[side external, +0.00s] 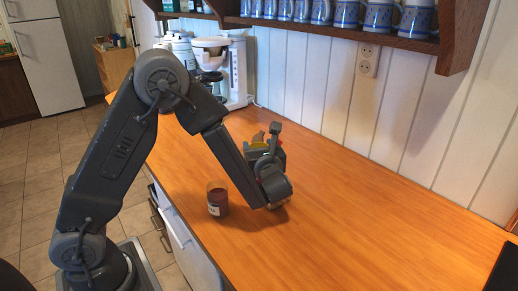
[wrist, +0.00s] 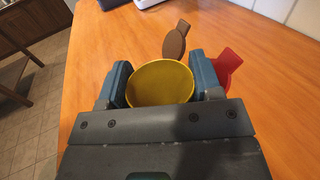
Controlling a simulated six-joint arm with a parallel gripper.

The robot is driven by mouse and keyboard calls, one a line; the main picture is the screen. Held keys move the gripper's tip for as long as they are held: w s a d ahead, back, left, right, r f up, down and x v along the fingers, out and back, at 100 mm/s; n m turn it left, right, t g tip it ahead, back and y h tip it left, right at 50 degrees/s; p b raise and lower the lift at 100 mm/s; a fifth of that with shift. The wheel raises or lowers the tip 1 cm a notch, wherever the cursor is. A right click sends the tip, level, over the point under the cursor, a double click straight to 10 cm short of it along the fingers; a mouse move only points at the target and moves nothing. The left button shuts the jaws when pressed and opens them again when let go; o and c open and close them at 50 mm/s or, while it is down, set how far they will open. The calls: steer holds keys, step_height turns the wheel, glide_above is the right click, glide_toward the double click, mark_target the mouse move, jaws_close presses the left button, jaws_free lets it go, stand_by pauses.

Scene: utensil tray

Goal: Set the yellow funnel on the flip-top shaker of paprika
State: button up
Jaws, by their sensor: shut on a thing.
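The yellow funnel (wrist: 160,83) is between the jaws of my gripper (wrist: 160,82) in the wrist view, its round mouth facing the camera. In the side view only a bit of yellow shows at my gripper (side external: 264,150), which is above the counter. A small clear jar with dark red contents and a pale label (side external: 217,201) stands upright on the counter, left of my gripper and apart from it. I cannot read the label, so I cannot tell if it is the paprika shaker. The funnel's lower end is hidden.
A brown rounded piece (wrist: 175,42) and a red piece (wrist: 228,64) stand just beyond my gripper; their lower parts are hidden. A coffee maker (side external: 225,68) stands at the back, below a shelf of blue mugs.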

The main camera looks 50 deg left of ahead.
steer(key=shift+r, duration=0.45)
stand_by(0.4)
steer(key=shift+f, duration=0.75)
stand_by(0.3)
steer(key=shift+f, duration=0.1)
steer(key=o, duration=0.6)
steer(key=shift+d, duration=0.15)
steer(key=v, duration=1)
steer(key=shift+s+d, duration=0.2)
steer(key=shift+d, duration=0.15)
